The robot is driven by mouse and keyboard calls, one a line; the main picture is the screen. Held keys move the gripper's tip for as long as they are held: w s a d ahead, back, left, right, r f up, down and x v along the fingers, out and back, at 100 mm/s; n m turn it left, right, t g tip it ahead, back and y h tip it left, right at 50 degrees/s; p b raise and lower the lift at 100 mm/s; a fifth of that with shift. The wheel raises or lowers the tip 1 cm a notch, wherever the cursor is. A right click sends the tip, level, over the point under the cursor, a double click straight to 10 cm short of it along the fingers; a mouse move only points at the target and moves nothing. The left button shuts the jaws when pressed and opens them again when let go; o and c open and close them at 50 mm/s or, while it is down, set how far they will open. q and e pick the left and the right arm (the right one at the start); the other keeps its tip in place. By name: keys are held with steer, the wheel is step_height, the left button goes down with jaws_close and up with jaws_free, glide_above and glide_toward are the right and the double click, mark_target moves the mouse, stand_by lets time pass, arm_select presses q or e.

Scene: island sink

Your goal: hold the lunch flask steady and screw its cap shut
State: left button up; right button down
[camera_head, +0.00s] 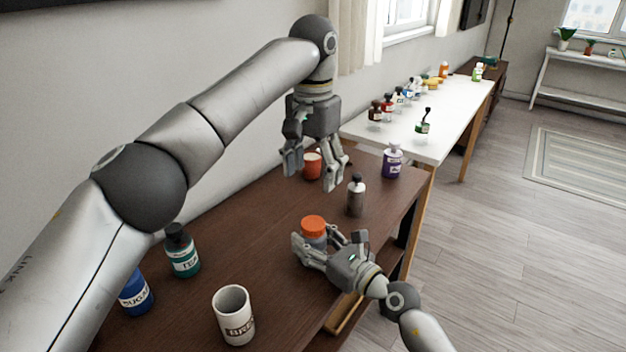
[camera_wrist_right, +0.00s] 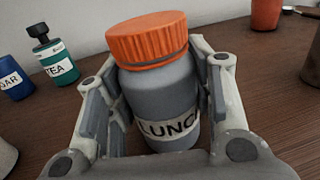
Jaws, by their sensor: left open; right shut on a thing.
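The lunch flask (camera_wrist_right: 160,100) is a grey jar with a "LUNCH" label, partly cut off in the right wrist view. Its ribbed orange cap (camera_wrist_right: 147,40) sits on top. In the head view the flask (camera_head: 314,238) stands on the dark wooden table with the orange cap (camera_head: 313,224) uppermost. My right gripper (camera_head: 318,252) is shut around the flask's body, below the cap, with a finger on each side. My left gripper (camera_head: 312,180) is open and empty, raised above the table behind the flask, pointing down. Its fingers are apart from the cap.
A dark-capped grey bottle (camera_head: 356,197), a purple bottle (camera_head: 392,162) and a red cup (camera_head: 312,166) stand behind the flask. A teal tea bottle (camera_head: 183,252), a blue sugar jar (camera_head: 136,294) and a white mug (camera_head: 233,316) stand left. A white table (camera_head: 440,112) with several bottles lies beyond.

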steer(key=c, duration=0.6)
jaws_free()
steer(key=v, duration=1.2)
